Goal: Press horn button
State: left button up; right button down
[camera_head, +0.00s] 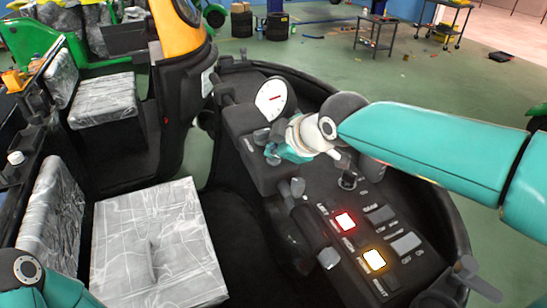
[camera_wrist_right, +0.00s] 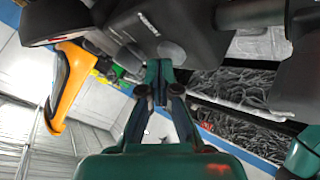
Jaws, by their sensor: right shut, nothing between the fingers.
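The black dashboard (camera_head: 265,180) of the rickshaw carries a white round gauge (camera_head: 271,98), a red lit button (camera_head: 345,221) and an amber lit button (camera_head: 374,259). I cannot tell which control is the horn button; the labels are too small to read. My right gripper (camera_head: 280,153) is over the dashboard, just below the gauge and well above the lit buttons in the picture. In the right wrist view its fingers (camera_wrist_right: 158,68) are together and empty, close to a dark housing (camera_wrist_right: 165,35) with small white lettering. Contact cannot be told. My left gripper is out of view.
A handlebar grip (camera_head: 312,235) stands left of the lit buttons. A plastic-wrapped seat (camera_head: 155,245) is at lower left. An orange-topped black pillar (camera_head: 182,80) rises behind.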

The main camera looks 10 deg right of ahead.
aim_at(276, 160)
jog(key=shift+f, duration=0.15)
dwell(0.3)
jog(key=shift+r+p, duration=0.65)
jog(key=shift+r, duration=0.3)
jog(key=shift+d, duration=0.1)
notch_tip(276, 160, up, 5)
jog(key=p, duration=0.4)
dwell(0.5)
